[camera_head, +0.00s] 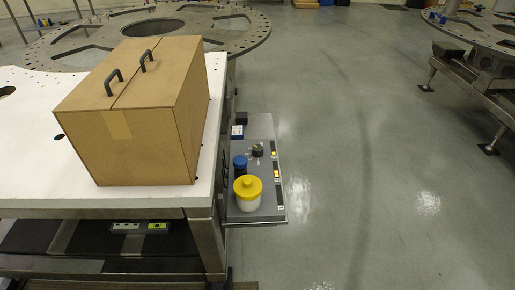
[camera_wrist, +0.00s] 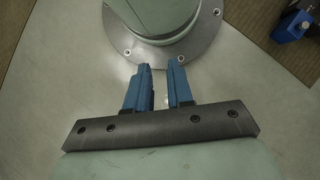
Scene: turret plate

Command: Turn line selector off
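The line selector is most likely the small black rotary knob (camera_head: 257,151) on the grey control panel (camera_head: 265,205) at the table's right side, in the head view. Which way its pointer is set is too small to tell. My gripper (camera_wrist: 159,68) shows only in the wrist view. Its two blue fingers are apart with a gap between them and nothing in it. Beyond the fingertips is a round metal flange with bolts, which seems part of my own body. The knob and panel are not in the wrist view.
A yellow-topped white button (camera_head: 248,192) and a blue-topped part (camera_head: 240,162) stand on the panel near the knob. A cardboard box (camera_head: 150,110) with two black handles sits on the white table (camera_head: 30,160) left of the panel.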

